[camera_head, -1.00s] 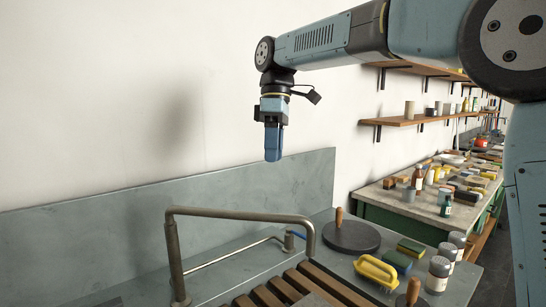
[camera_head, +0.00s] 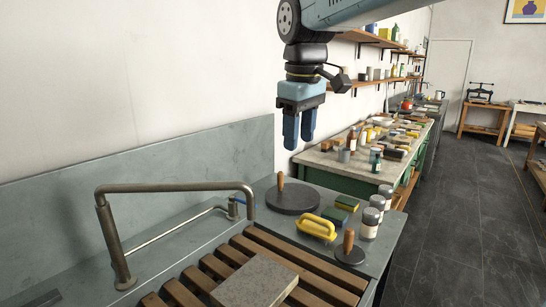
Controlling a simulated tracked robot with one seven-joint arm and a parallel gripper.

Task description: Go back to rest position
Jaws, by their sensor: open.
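My gripper (camera_head: 299,130) hangs in the air with its two blue fingers pointing down. The fingers are apart and nothing is between them. It is above the grey counter, over the area of the round dark disc with a wooden handle (camera_head: 292,198), and clear of everything below. My arm comes in from the top right of the picture.
A grey stone slab (camera_head: 255,284) lies on wooden slats (camera_head: 300,254). A yellow-handled brush (camera_head: 317,227), sponges (camera_head: 347,203) and jars (camera_head: 369,223) are at the right. Open dark floor (camera_head: 460,210) lies beyond.

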